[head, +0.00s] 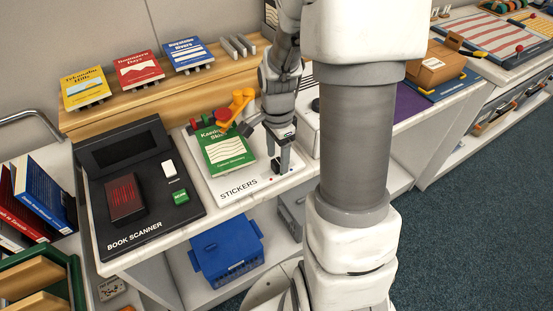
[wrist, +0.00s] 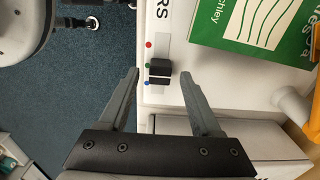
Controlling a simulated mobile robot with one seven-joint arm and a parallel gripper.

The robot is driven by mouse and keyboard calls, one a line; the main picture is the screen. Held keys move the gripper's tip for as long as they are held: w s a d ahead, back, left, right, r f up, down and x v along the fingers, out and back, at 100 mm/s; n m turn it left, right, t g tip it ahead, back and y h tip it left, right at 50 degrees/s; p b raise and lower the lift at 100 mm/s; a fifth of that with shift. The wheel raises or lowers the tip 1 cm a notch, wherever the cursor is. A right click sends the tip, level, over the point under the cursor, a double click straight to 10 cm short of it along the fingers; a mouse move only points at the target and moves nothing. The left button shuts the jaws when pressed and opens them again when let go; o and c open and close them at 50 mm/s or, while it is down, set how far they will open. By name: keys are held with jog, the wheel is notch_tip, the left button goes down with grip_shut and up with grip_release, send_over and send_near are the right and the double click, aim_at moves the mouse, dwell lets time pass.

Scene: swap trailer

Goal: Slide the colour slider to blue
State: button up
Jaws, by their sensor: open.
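The colour slider (wrist: 160,69) is a small black knob on a white panel in the wrist view. Beside it is a column of red, green and blue dots. The knob sits about level with the green dot (wrist: 147,65). The red dot (wrist: 148,45) is above and the blue dot (wrist: 146,83) below, towards my gripper. My gripper (wrist: 160,75) is open, with a finger on either side of the knob in the picture; I cannot tell whether either touches it. In the head view my gripper (head: 281,164) points down at the right end of the STICKERS board (head: 238,190), largely hiding the slider.
A green book (head: 225,152) lies on the board left of my gripper, beside a yellow arm-like part (head: 239,107). The black book scanner (head: 140,185) stands further left. A blue crate (head: 226,252) is on the shelf below. Open carpet (head: 465,200) lies to the right.

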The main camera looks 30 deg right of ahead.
jog(key=shift+f, duration=0.65)
grip_shut()
dwell(1.0)
